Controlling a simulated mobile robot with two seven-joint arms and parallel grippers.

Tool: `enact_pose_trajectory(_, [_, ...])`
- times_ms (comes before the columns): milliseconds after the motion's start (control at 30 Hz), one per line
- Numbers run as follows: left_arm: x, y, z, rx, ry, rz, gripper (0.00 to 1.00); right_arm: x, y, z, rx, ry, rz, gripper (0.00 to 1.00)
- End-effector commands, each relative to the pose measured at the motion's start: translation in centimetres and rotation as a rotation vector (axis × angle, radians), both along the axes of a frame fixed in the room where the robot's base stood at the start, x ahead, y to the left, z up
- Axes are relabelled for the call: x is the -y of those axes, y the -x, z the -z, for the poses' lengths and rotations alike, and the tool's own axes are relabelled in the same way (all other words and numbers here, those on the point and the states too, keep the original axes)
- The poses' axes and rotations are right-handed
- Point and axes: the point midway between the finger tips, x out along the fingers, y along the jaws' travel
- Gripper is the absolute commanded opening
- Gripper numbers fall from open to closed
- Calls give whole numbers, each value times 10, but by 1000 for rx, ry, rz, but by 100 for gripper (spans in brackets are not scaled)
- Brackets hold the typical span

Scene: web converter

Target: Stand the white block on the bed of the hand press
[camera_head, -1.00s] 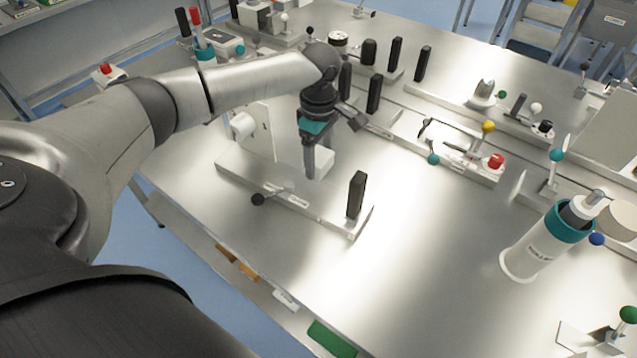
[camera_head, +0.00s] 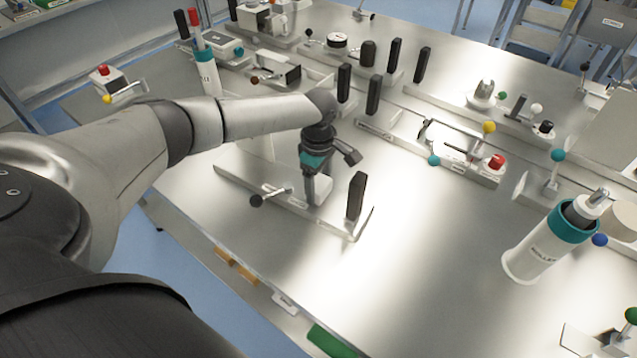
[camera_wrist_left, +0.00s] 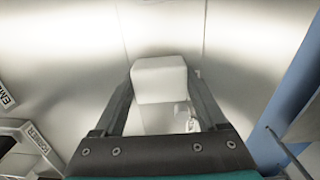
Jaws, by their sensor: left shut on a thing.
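The white block (camera_wrist_left: 160,80) is between the two fingers of my left gripper (camera_wrist_left: 160,95) in the left wrist view, its face towards the camera. In the head view the left gripper (camera_head: 315,192) points down, shut on the white block (camera_head: 322,187), which is partly hidden by the fingers. My right gripper is not in view.
Several stations with black posts (camera_head: 373,95) stand along the back of the metal table. A white bottle with a teal collar (camera_head: 537,250) stands at the right. The table (camera_head: 430,240) is clear between it and the low base.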

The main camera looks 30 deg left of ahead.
Motion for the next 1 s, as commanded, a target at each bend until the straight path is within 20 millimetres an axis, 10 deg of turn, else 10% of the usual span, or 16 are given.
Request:
enact_pose_trajectory(267, [0,0,1,0,0,0,100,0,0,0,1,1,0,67])
enact_pose_trajectory(567, [0,0,-2,0,-1,1,100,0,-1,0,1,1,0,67])
enact_pose_trajectory(1000, [0,-1,-87,2,0,0,100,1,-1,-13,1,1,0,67])
